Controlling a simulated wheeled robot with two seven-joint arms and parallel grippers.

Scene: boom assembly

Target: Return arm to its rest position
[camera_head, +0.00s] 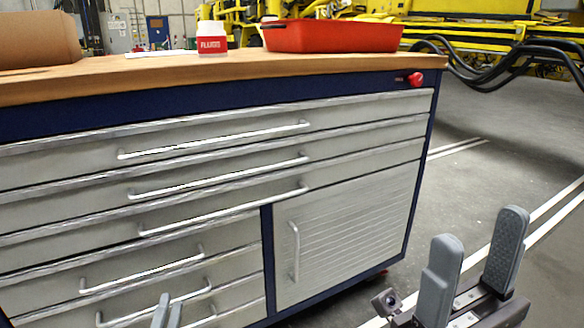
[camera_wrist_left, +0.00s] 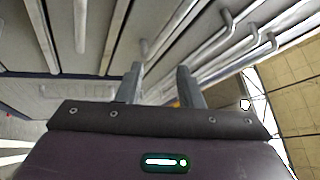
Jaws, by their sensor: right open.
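My left gripper (camera_head: 167,312) shows only its fingertips at the bottom edge of the head view, in front of the lower left drawers. In the left wrist view my left gripper (camera_wrist_left: 159,86) has its two fingers apart with nothing between them. My right gripper (camera_head: 476,262) is at the lower right of the head view, its grey fingers wide apart and empty. It is over the floor, to the right of the cabinet.
A tool cabinet (camera_head: 350,225) with several drawers and protruding handles fills the front. Its wooden top (camera_head: 150,72) carries a cardboard box (camera_head: 38,38), a small red-and-white container (camera_head: 212,45) and a red tray (camera_head: 333,37). Open floor (camera_head: 480,190) lies to the right.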

